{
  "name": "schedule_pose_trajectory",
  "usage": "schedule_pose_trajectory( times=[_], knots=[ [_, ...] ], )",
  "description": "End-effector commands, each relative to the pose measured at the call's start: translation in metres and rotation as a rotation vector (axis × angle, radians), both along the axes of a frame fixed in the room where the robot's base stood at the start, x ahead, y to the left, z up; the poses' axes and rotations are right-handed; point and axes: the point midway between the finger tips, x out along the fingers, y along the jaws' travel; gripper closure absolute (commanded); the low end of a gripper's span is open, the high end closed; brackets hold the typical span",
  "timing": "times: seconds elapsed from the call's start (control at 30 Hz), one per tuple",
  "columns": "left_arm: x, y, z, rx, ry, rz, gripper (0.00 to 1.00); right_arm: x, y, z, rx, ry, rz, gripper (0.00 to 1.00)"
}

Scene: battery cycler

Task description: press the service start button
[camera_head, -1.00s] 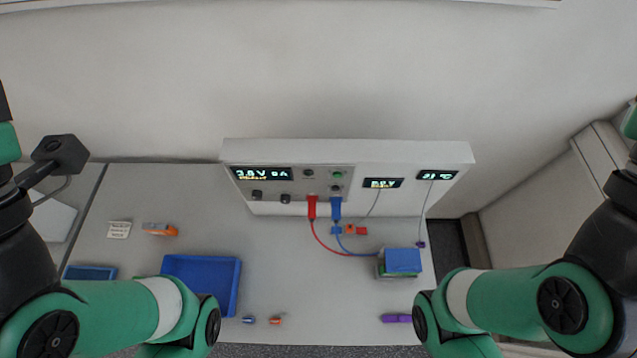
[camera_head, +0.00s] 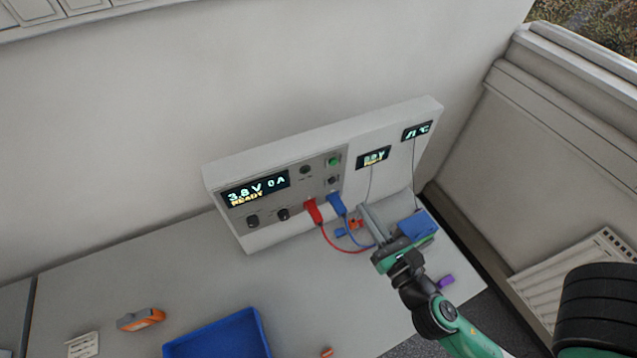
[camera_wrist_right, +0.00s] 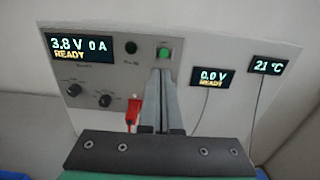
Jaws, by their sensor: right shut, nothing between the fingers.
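The cycler panel (camera_head: 318,195) stands at the back of the table. A green button (camera_head: 334,161) is in its upper middle, with a dark knob or button (camera_head: 332,181) below it. I take the green one for the start button; its small label is unreadable. My right gripper (camera_head: 364,209) is shut and empty, pointing at the panel below and right of the green button. In the right wrist view the shut fingers (camera_wrist_right: 161,73) appear just below the green button (camera_wrist_right: 163,53), apart from it, and hide what lies under it. My left gripper is out of view.
Red (camera_head: 313,211) and blue (camera_head: 337,204) plugs with cables are in the panel, close to my right gripper. A blue-topped block (camera_head: 416,226) stands beside it. A blue tray (camera_head: 222,338) and orange tool (camera_head: 141,319) are at left. The display (camera_head: 255,189) reads 3.8 V, 0 A, READY.

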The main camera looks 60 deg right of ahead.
Motion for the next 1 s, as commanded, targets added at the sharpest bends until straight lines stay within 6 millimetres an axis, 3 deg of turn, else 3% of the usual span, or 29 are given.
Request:
schedule_pose_trajectory(
  times=[0.07,0.53,0.67,1.0],
  knots=[
    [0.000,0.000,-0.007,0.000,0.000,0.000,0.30,-0.008,-0.001,-0.014,0.005,0.024,-0.009,1.00],
    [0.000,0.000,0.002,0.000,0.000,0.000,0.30,0.000,-0.007,-0.009,0.007,0.020,-0.014,1.00],
    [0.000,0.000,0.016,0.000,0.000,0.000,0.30,0.015,-0.020,-0.005,0.006,0.015,-0.018,1.00],
    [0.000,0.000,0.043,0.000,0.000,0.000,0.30,0.076,-0.063,-0.007,0.007,0.016,-0.014,1.00]
  ],
)
